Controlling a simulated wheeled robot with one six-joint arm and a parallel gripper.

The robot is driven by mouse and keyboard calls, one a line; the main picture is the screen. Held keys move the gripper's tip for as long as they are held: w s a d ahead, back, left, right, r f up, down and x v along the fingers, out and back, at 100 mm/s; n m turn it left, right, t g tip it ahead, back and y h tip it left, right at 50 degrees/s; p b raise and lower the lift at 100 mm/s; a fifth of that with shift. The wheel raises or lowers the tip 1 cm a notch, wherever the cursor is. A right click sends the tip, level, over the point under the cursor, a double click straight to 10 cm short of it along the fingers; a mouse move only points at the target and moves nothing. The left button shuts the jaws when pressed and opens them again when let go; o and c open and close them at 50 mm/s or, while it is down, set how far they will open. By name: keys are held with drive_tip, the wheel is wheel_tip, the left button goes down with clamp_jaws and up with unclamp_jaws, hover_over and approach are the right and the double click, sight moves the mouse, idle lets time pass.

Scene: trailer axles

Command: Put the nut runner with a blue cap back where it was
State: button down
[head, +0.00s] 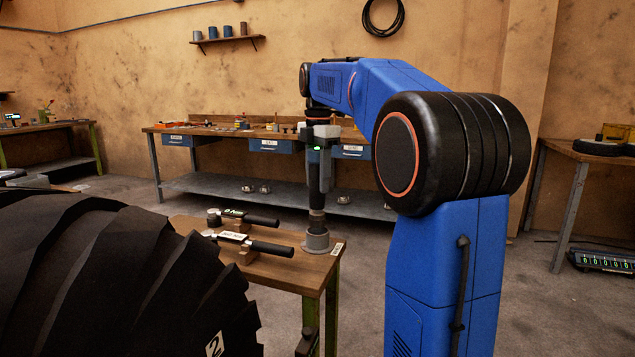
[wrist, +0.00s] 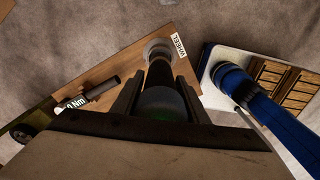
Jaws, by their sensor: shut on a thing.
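My gripper (head: 319,172) is shut on an upright dark nut runner (head: 317,200), above the right end of a small wooden table (head: 300,277). In the wrist view, the nut runner (wrist: 159,74) stands between the jaws, with a dark greenish end near the camera. I see no clear blue on it, so its cap colour cannot be told. Its lower end meets a round grey holder (head: 316,242) on the table, also visible in the wrist view (wrist: 157,47). I cannot tell whether it is fully seated.
Two black-handled tools, a far one (head: 240,216) and a near one (head: 256,243), lie left of the holder. A label (wrist: 181,46) sits beside the holder. A large tyre (head: 110,270) fills the left foreground. A long workbench (head: 205,130) stands behind.

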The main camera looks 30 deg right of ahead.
sight(318, 148)
drive_tip(key=shift+f, duration=0.95)
drive_tip(key=c, duration=1)
unclamp_jaws()
drive_tip(key=shift+c, duration=0.2)
wheel_tip(318, 148, up, 13)
drive_tip(key=shift+d+r, duration=0.1)
